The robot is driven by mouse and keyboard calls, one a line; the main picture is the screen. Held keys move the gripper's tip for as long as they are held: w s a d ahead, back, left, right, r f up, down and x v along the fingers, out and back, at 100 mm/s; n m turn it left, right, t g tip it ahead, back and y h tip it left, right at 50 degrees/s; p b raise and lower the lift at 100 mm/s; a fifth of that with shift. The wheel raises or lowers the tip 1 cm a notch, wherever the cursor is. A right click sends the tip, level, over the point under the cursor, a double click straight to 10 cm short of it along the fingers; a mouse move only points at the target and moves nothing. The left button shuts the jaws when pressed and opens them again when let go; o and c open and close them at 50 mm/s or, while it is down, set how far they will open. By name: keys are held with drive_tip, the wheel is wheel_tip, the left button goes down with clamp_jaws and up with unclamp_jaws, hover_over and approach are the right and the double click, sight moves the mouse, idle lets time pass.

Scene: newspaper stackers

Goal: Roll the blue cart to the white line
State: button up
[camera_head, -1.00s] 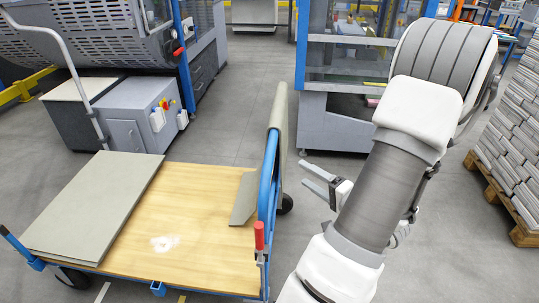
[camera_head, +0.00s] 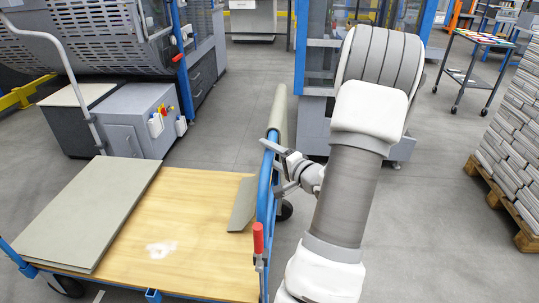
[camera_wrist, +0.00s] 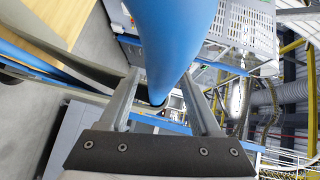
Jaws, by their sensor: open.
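The blue cart has a wooden deck (camera_head: 190,208) and a blue upright end frame (camera_head: 266,190) on its right side. A grey board (camera_head: 95,205) lies flat on the left of the deck. My gripper (camera_head: 268,160) is at the upper part of the end frame in the head view. In the wrist view my gripper (camera_wrist: 165,95) is open, its two fingers on either side of the blue tube (camera_wrist: 172,40). I cannot tell whether the fingers touch the tube.
A grey roll or board edge (camera_head: 278,110) stands at the cart's end frame. A grey cabinet (camera_head: 140,118) and press machine stand behind the cart. A pallet of stacked newspapers (camera_head: 510,150) is at the right. Grey floor between cart and pallet is clear.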

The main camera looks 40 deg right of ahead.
clamp_jaws()
idle(0.3)
idle(1.1)
